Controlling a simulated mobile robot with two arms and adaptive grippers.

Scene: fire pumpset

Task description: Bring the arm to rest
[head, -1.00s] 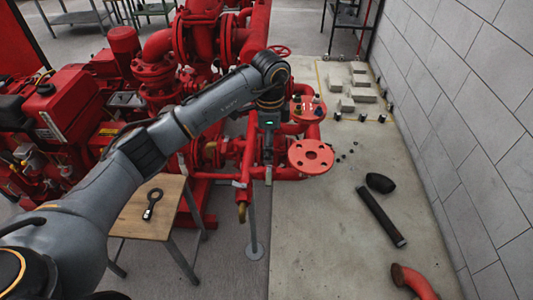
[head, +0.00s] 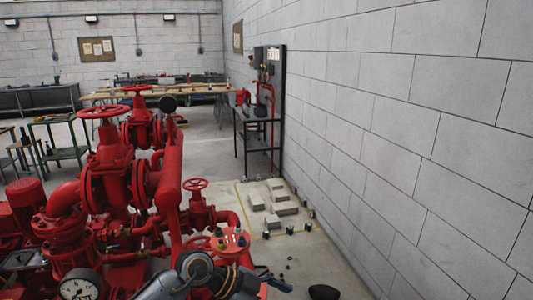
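My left arm (head: 196,266) shows only at the bottom edge of the head view, grey with a dark joint. It is in front of the lower red pipework. A small dark part at its right, which seems to be my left gripper (head: 277,284), is beside the pipe and low in the picture. Its fingers are too small and partly cut off to tell open from shut. I see nothing clearly held. My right gripper is not in view.
The red pumpset (head: 130,190) with valves and a pressure gauge (head: 80,286) fills the lower left, close to my arm. A red flange (head: 230,241) carries small parts. Grey blocks (head: 273,206) lie on the floor near the block wall (head: 400,130). A dark rack (head: 258,130) stands behind.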

